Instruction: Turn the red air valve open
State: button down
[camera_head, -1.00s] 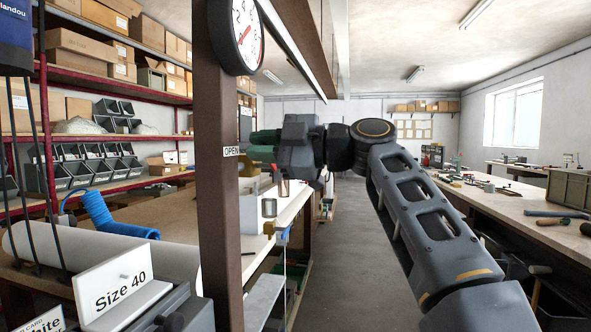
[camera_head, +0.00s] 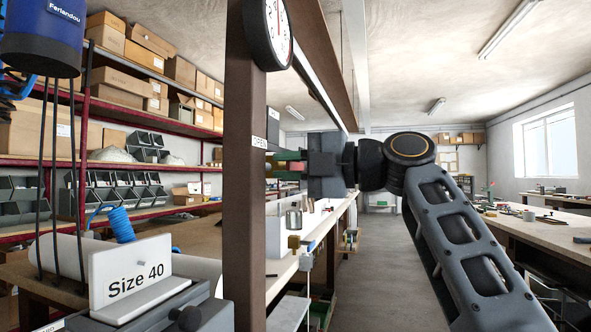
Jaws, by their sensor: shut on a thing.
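The red air valve handle (camera_head: 286,166) shows as a small red patch between the green fingers of my gripper (camera_head: 280,162), just right of the brown post (camera_head: 245,200). My gripper is shut on it, and the fingers and post hide most of the valve. An "OPEN" label (camera_head: 259,142) is on the post, just above and left of the fingers. The handle's exact angle is hard to tell.
A round gauge (camera_head: 278,30) sits high on the post, cut by the top edge. Shelves with boxes (camera_head: 145,58) line the left. The aisle floor (camera_head: 375,270) is clear; a workbench (camera_head: 550,235) stands right.

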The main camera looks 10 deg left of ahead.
dwell(0.4)
jog(key=c, duration=1.1)
grip_release()
jog(key=shift+d, duration=0.1)
jog(key=s+d, duration=0.1)
jog(key=d, duration=0.8)
jog(key=s+d, duration=0.1)
jog(key=d, duration=0.3)
jog(key=shift+s+d+b, duration=0.2)
jog(key=shift+s+b, duration=0.15)
